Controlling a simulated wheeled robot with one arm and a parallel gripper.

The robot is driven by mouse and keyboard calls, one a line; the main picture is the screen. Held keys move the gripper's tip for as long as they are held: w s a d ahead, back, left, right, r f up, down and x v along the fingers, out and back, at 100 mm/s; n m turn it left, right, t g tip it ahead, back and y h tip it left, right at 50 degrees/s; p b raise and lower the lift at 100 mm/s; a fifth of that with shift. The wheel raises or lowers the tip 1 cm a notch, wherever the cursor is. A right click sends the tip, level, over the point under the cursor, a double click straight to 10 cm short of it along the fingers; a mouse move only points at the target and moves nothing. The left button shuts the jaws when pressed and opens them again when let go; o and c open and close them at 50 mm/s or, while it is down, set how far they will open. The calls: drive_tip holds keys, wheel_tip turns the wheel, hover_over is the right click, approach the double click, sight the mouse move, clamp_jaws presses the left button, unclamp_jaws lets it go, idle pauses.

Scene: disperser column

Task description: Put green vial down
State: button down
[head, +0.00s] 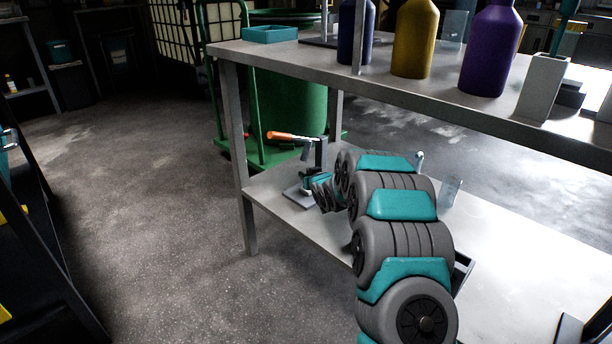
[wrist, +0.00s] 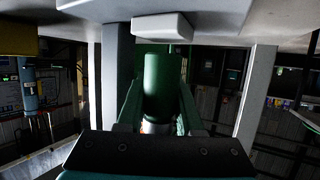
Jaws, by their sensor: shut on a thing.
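The green vial (wrist: 163,82) is a dark green cylinder in the middle of the wrist view. My gripper (wrist: 160,100) is shut on it, one finger on each side. Its lower end is mostly hidden behind the gripper body, where a small pale and orange patch shows. In the head view my arm reaches over the lower shelf (head: 500,265) of the grey table, and my gripper (head: 318,185) is low at its far left end. I cannot make out the vial there, nor whether it touches a surface.
A stand with an orange handle (head: 293,136) is close to my gripper on the lower shelf. The upper shelf (head: 405,90) overhangs and carries a yellow bottle (head: 415,40), a purple bottle (head: 490,50), a blue bottle and a teal tray (head: 270,34). The floor at left is clear.

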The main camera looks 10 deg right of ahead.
drive_tip(key=shift+x, duration=1.2)
drive_tip(key=shift+f, duration=0.3)
drive_tip(key=c, duration=0.8)
unclamp_jaws()
drive_tip(key=shift+f, duration=0.1)
drive_tip(key=shift+c, duration=0.2)
